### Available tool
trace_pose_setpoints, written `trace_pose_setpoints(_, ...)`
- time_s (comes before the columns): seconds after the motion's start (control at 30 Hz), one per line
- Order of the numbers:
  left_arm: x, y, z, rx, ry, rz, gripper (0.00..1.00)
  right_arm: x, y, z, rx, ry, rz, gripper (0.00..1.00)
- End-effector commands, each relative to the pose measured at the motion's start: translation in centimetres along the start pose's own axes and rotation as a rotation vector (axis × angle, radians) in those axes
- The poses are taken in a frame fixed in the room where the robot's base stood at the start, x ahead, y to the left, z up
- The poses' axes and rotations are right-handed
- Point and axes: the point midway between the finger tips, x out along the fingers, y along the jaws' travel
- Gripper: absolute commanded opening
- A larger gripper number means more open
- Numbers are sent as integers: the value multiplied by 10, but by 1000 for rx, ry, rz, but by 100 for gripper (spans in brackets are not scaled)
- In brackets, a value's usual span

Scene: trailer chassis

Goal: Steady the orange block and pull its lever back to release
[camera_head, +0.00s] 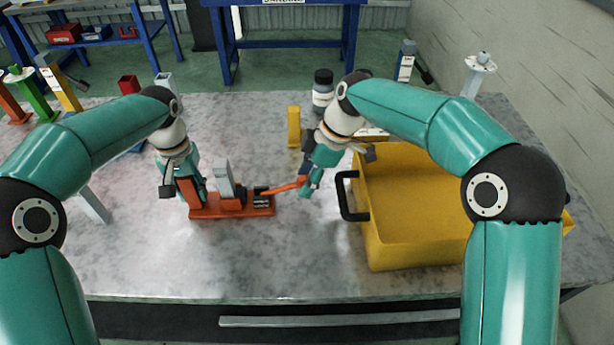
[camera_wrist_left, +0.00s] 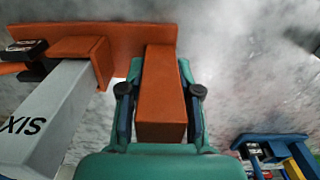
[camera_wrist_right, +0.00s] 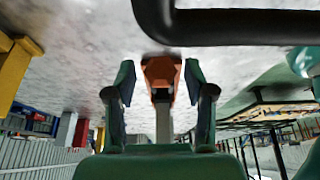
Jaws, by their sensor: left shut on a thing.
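The orange block (camera_head: 232,211) lies on the grey table, with a grey upright part (camera_head: 223,180) marked "AXIS" in the left wrist view (camera_wrist_left: 45,110). Its orange lever (camera_head: 287,187) sticks out to the right. My left gripper (camera_head: 183,186) is shut on the block's orange upright post (camera_wrist_left: 161,95) at the left end, with a finger on each side. My right gripper (camera_head: 308,186) is at the lever's free end. Its fingers stand apart in the right wrist view (camera_wrist_right: 160,85), with orange parts (camera_wrist_right: 160,72) showing between them. Contact with the lever cannot be told.
A yellow bin (camera_head: 415,245) stands close right of my right gripper, its black handle (camera_head: 346,195) facing it. The table in front is clear.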

Motion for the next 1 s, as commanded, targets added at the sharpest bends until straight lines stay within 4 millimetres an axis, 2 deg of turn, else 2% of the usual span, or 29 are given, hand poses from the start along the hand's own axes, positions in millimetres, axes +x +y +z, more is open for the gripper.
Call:
trace_pose_setpoints(0.03, 0, 0, 0, 0, 0, 1, 0, 0, 0, 0, 0, 0, 0, 41)
trace_pose_setpoints(0.2, 0, 0, 0, 0, 0, 1, 0, 0, 0, 0, 0, 0, 0, 12)
trace_pose_setpoints(0.3, 0, 0, 0, 0, 0, 1, 0, 0, 0, 0, 0, 0, 1, 0)
trace_pose_setpoints(0.77, 0, 0, 0, 1, 0, 1, 0, -2, 0, -4, -4, -32, -3, 0)
trace_pose_setpoints(1.0, 0, 1, 0, 2, 0, 1, 0, -9, 0, -16, -9, -149, -3, 0)
